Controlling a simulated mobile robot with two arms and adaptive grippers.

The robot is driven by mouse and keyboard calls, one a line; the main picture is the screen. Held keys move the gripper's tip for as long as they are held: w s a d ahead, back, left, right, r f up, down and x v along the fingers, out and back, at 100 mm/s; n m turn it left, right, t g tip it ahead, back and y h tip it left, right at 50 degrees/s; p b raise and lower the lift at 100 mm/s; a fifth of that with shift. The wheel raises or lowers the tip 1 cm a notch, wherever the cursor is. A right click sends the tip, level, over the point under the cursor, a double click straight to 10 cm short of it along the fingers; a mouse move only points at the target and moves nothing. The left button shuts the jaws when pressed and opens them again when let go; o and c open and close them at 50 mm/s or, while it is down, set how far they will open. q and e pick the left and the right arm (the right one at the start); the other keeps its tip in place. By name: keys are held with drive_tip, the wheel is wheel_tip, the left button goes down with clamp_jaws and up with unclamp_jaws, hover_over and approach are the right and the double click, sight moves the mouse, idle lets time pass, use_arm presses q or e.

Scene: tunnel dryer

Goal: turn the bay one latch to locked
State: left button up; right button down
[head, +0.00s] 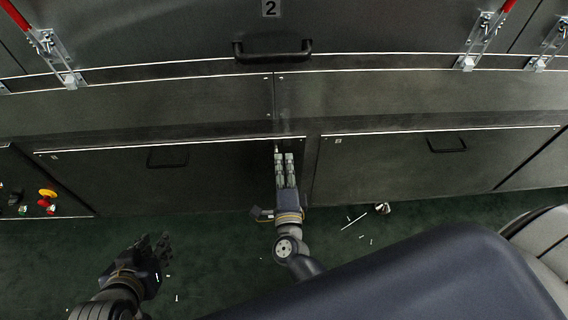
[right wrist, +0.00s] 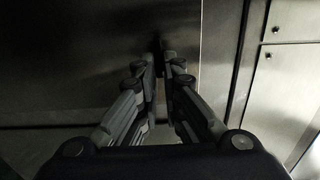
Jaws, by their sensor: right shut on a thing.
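The latch (right wrist: 157,44) shows in the right wrist view as a small dark piece on the panel, mostly hidden between my fingertips. My right gripper (head: 284,157) is shut on it, at the right edge of the lower left door (head: 110,172). The fingers also show in the right wrist view (right wrist: 160,62), reaching forward to the panel. Whether the latch stands locked or unlocked cannot be told. My left gripper (head: 153,241) is low at the left, above the floor, open and empty, away from the doors.
A second lower door (head: 400,165) with a handle is on the right. The upper panel marked 2 has a black handle (head: 272,50). Red-handled clamps (head: 58,60) flank it. Buttons (head: 46,200) sit at far left. Small debris (head: 355,222) lies on the green floor.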

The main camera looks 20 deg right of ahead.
drive_tip(key=shift+f, duration=0.1)
drive_tip(key=c, duration=1.7)
unclamp_jaws()
drive_tip(key=v, duration=1.2)
